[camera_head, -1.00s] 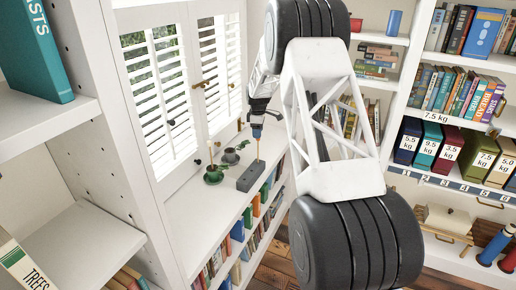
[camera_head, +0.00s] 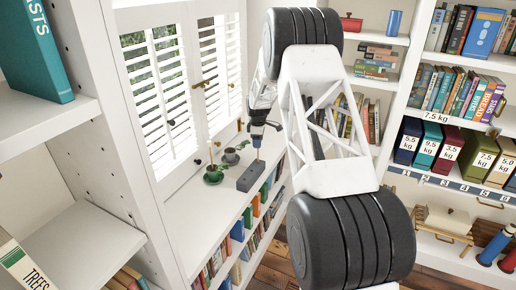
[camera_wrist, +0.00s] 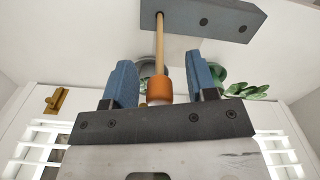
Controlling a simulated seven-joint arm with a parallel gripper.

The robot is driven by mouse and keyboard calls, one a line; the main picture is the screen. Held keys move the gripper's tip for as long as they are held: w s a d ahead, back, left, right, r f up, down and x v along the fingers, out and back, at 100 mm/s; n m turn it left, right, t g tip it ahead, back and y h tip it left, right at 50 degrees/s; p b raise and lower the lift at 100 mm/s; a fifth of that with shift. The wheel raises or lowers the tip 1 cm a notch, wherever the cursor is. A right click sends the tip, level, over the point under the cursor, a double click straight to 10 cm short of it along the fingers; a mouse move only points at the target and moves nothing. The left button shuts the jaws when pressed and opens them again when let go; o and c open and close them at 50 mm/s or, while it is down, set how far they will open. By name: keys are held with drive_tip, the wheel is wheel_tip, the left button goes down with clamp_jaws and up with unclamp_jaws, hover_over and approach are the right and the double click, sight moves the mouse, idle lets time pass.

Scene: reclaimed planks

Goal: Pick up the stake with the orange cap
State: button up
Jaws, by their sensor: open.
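The stake (camera_wrist: 160,45) is a thin tan rod with an orange cap (camera_wrist: 160,90). In the wrist view it runs from a dark grey block (camera_wrist: 215,17). In the head view the block (camera_head: 251,176) lies on the white windowsill shelf, with the stake (camera_head: 258,154) upright in it. My gripper (camera_wrist: 160,80) is open, with one blue finger on each side of the orange cap and a visible gap on both sides. In the head view my gripper (camera_head: 258,132) is over the top of the stake and hides the cap.
A green cup (camera_head: 213,176) and a dark cup (camera_head: 230,156) stand left of the block, near the shuttered window (camera_head: 160,95). A thin upright stick rises by the green cup. Books (camera_head: 238,232) fill the shelves below. The shelf's front left is bare.

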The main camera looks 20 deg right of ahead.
idle(0.3)
clamp_jaws()
drive_tip(key=shift+r, duration=0.1)
drive_tip(key=shift+r, duration=5.05)
drive_tip(key=shift+r, duration=2.85)
